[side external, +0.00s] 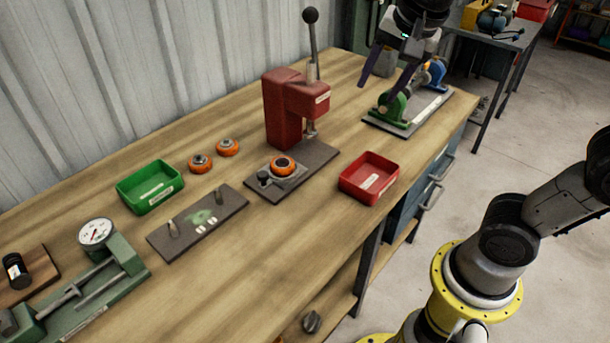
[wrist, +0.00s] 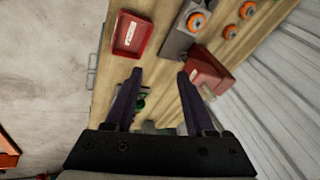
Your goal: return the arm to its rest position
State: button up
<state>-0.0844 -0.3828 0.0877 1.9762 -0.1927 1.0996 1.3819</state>
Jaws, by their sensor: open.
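My gripper (side external: 398,72) is at the top right of the side external view, above the far end of the bench, near a dark plate with green and blue round fixtures (side external: 395,105). Its two dark purple fingers are spread apart, and nothing shows between them. In the wrist view my gripper (wrist: 160,75) is also open and empty, pointing down over the wooden bench (wrist: 150,75). Whether the fingers touch the fixture below cannot be told.
A red lever press (side external: 285,108) stands left of my gripper, an orange-ringed part (side external: 283,166) on its base. A red tray (side external: 369,178), green tray (side external: 150,187), two orange-ringed parts (side external: 213,155) and a green dial gauge fixture (side external: 100,270) share the bench.

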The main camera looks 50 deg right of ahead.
jog(key=s+a+f+n+t+y, duration=0.1)
jog(key=s+f+n, duration=0.7)
jog(key=s+n, duration=0.3)
jog(key=n, duration=0.3)
jog(key=shift+s+a+y, duration=0.15)
jog(key=shift+a+y, duration=0.05)
jog(key=shift+y, duration=0.1)
